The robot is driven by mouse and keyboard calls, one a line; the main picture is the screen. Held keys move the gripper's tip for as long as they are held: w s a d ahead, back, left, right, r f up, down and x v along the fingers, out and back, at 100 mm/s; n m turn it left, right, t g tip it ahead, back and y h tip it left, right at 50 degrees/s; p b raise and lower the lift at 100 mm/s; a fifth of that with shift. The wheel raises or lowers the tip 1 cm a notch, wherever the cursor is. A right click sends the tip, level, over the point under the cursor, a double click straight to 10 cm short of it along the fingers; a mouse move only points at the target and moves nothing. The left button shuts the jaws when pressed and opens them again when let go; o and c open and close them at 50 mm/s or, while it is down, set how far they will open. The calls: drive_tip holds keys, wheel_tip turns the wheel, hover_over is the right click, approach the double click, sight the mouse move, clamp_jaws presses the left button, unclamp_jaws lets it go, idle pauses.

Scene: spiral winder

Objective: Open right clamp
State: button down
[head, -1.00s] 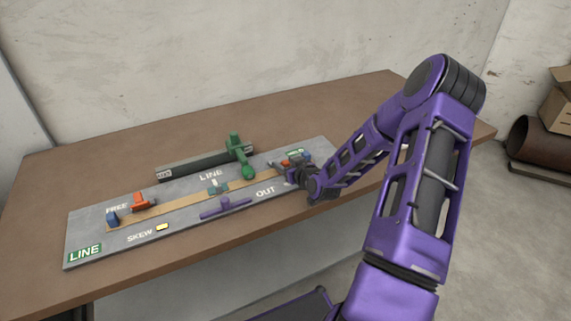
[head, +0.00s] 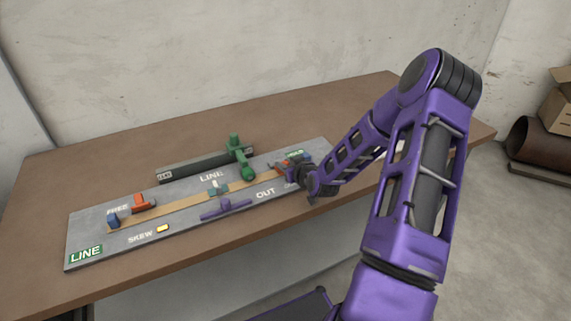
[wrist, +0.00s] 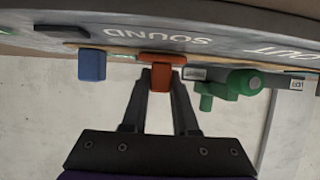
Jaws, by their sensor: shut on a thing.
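The right clamp has a red lever (wrist: 161,68), seen in the wrist view between my fingertips. My gripper (wrist: 160,76) is shut on this red lever. In the head view the same red clamp (head: 281,165) shows only in part at the right end of the grey board (head: 88,225), beside my gripper (head: 289,171), whose wrist hides some of it. A blue block (wrist: 92,65) stands next to the red lever. The left clamp, with its red lever (head: 143,203), sits at the board's left end by the word FREE.
A green handle (head: 245,173) and a dark bar (head: 190,166) stand behind the board's middle. A purple T-shaped handle (head: 226,208) lies at the front and a small teal piece (head: 216,190) sits mid-strip. The brown table (head: 110,150) is clear behind.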

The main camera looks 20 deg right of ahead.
drive_tip(key=shift+w+r+g+p, duration=0.35)
drive_tip(key=shift+r+g+p, duration=0.15)
drive_tip(key=shift+g+p, duration=0.4)
drive_tip(key=g, duration=0.2)
drive_tip(key=w+g, duration=0.1)
drive_tip(key=shift+w+r+g, duration=0.15)
drive_tip(key=shift+r+g, duration=0.05)
drive_tip(key=shift+g, duration=0.2)
drive_tip(key=g, duration=0.1)
drive_tip(key=w+g, duration=0.1)
drive_tip(key=g, duration=0.2)
drive_tip(key=shift+w+a, duration=0.1)
drive_tip(key=shift+w, duration=0.15)
drive_tip(key=shift+w+g, duration=0.3)
drive_tip(key=shift+g, duration=0.8)
drive_tip(key=c, duration=0.7)
unclamp_jaws()
